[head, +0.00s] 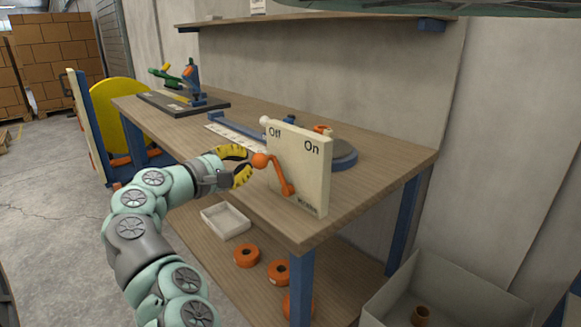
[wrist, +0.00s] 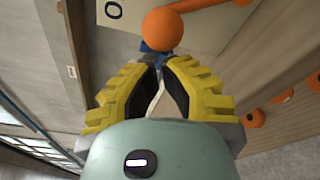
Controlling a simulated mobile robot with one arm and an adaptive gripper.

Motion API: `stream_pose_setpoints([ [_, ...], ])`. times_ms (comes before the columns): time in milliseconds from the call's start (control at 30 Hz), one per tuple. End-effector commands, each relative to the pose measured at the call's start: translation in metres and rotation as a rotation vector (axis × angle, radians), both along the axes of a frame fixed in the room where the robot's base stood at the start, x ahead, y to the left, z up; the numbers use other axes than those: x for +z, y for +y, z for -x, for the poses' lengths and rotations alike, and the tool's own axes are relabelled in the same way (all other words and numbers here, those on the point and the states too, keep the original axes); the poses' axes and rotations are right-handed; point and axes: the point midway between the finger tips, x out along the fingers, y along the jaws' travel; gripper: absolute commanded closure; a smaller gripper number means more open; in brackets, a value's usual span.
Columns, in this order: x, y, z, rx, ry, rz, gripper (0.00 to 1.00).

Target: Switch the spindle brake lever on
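The brake lever is orange, with a round knob (head: 261,160) and a bent arm (head: 279,177) running down to a pivot low on a cream panel (head: 310,180). The panel reads "Off" at upper left and "On" at upper right. The lever leans to the left, on the "Off" side. In the wrist view the knob (wrist: 163,29) lies just past the fingertips (wrist: 162,68). Nothing shows between the fingers; I cannot tell if they touch the knob.
The panel stands at the front edge of a wooden workbench (head: 390,150). A blue round part (head: 345,160) sits behind it. A white tray (head: 226,221) and orange rolls (head: 247,256) lie on the lower shelf. A grey bin (head: 440,290) stands at lower right.

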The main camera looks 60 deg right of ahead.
Motion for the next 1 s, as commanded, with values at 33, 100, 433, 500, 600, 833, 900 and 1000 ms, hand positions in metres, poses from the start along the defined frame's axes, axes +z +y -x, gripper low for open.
stream_pose_setpoints([
  [33,-0.0002,-0.0010,0.0019,-0.004,0.000,0.000,1.00],
  [100,-0.0002,-0.0010,0.0018,-0.004,0.000,0.000,1.00],
  [433,0.0014,-0.0005,0.0023,-0.003,-0.019,0.005,1.00],
  [500,0.0030,-0.0004,0.0036,-0.003,-0.036,0.010,1.00],
  [600,0.0042,-0.0003,0.0044,-0.003,-0.054,0.013,1.00],
  [833,0.0064,-0.0004,0.0066,-0.005,-0.086,0.020,1.00],
  [900,0.0072,-0.0005,0.0075,-0.005,-0.097,0.023,1.00],
  [1000,0.0083,-0.0006,0.0088,-0.006,-0.115,0.028,1.00],
])
